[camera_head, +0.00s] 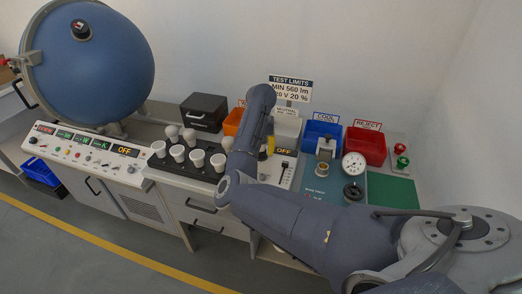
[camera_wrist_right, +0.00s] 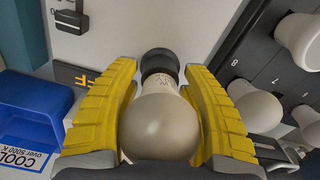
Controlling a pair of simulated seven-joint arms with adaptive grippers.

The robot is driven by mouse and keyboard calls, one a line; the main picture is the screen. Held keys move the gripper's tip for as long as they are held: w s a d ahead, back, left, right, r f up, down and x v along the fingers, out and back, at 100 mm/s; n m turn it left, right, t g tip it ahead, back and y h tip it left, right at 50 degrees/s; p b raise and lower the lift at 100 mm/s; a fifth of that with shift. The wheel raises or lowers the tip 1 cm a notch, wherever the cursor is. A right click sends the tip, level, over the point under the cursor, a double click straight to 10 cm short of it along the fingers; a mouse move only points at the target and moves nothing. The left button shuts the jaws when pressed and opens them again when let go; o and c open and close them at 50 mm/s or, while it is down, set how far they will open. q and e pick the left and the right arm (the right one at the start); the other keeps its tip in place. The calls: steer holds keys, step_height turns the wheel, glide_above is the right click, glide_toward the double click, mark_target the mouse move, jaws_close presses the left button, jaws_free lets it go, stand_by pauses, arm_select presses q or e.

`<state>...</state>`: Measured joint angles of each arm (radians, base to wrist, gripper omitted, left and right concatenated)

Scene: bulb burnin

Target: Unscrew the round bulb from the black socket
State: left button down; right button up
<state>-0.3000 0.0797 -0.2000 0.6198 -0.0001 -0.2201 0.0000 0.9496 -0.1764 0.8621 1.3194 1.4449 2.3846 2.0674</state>
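The round bulb (camera_wrist_right: 160,128) is a pale globe in the middle of the right wrist view. Its narrow neck leads to the black socket (camera_wrist_right: 159,62), set on a light panel. The yellow fingers of my right gripper (camera_wrist_right: 161,75) lie on both sides of the globe, very close to it. I cannot tell whether they press on it. My left gripper is not in view.
Several white bulbs (camera_head: 178,153) stand in a black rack left of my arm. A blue bin (camera_head: 321,137) and red reject bin (camera_head: 366,146) are at the right, behind a gauge (camera_head: 354,165). A big blue sphere (camera_head: 95,65) stands at the left. A green mat (camera_head: 391,190) is bare.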

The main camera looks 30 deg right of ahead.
steer(key=shift+o, duration=1.1)
steer(key=shift+r, duration=0.1)
